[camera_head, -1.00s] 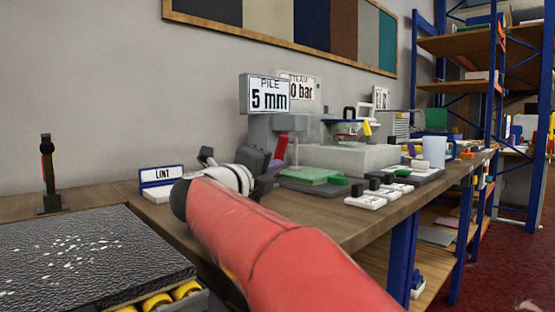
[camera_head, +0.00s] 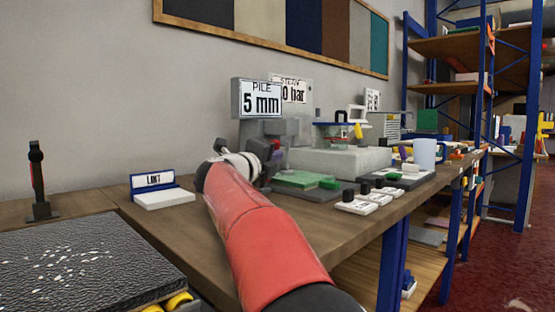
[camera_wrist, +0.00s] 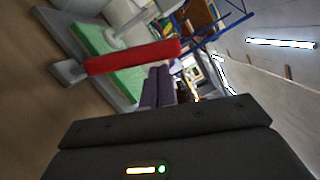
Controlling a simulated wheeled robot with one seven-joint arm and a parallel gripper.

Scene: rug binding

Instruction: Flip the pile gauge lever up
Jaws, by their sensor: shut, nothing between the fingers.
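The pile gauge's red lever (camera_wrist: 132,57) shows in the wrist view as a bar reaching from a grey pivot (camera_wrist: 68,72), in front of a green pad. It appears to stand roughly upright, as that view is turned sideways. In the head view only a bit of red (camera_head: 276,143) shows beside my wrist. My gripper (camera_wrist: 159,88) has its purple fingers shut and empty, close to the lever's free end; I cannot tell whether they touch. In the head view my gripper is mostly hidden by my wrist. The gauge's display (camera_head: 259,99) reads "PILE 5 mm".
A steam sign (camera_head: 291,88) stands behind the gauge. White switch blocks (camera_head: 357,207) and a mug (camera_head: 424,154) sit to the right on the bench.

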